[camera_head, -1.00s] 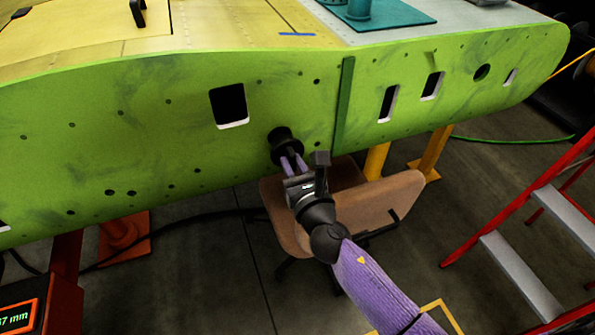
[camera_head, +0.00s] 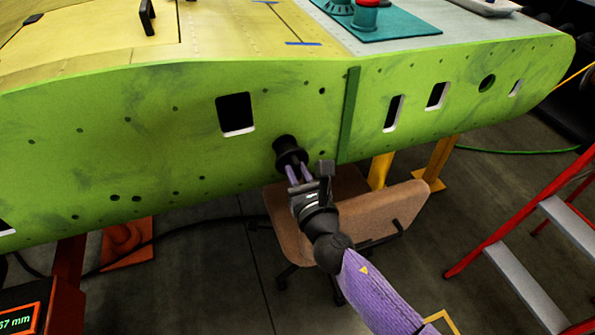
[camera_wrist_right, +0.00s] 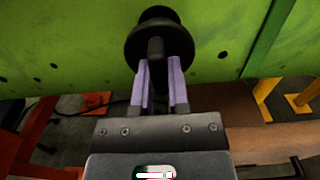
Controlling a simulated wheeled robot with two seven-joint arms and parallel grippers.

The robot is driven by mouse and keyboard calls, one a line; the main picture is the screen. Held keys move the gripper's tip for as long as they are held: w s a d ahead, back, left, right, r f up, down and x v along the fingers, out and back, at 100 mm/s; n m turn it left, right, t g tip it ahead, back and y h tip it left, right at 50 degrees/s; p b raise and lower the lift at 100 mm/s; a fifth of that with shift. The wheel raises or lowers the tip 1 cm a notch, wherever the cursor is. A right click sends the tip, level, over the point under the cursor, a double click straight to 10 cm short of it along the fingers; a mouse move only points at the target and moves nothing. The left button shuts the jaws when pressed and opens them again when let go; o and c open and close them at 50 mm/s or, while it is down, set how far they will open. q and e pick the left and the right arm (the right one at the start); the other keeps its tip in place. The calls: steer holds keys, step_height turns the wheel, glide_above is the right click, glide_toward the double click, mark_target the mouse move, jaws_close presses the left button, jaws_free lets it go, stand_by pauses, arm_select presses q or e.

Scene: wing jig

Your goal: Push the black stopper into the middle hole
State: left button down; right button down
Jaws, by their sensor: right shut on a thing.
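The black stopper (camera_head: 287,145) is at the lower part of the green panel (camera_head: 190,155), right of and below a square opening. It also shows in the right wrist view (camera_wrist_right: 157,30), with a wide round flange and a grip tab toward me. My right gripper (camera_head: 298,175) is shut on this tab, its two purple fingers (camera_wrist_right: 160,85) on either side of it. The stopper's far end meets or nearly meets the panel. It hides any hole behind it, so I cannot tell how deep it sits. My left gripper is not in view.
The panel has a square opening (camera_head: 236,114), smaller openings and a round hole (camera_head: 487,83) at right. A brown chair (camera_head: 390,222) stands below and behind the gripper. A red ladder (camera_head: 520,220) is at right. A teal mat (camera_head: 410,30) lies on top.

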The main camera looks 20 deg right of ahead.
steer(key=shift+w+b, duration=0.4)
steer(key=shift+w, duration=1.8)
steer(key=c, duration=0.5)
jaws_free()
steer(key=shift+c, duration=0.2)
steer(key=s+p, duration=0.1)
steer(key=s, duration=0.9)
steer(key=shift+d, duration=0.1)
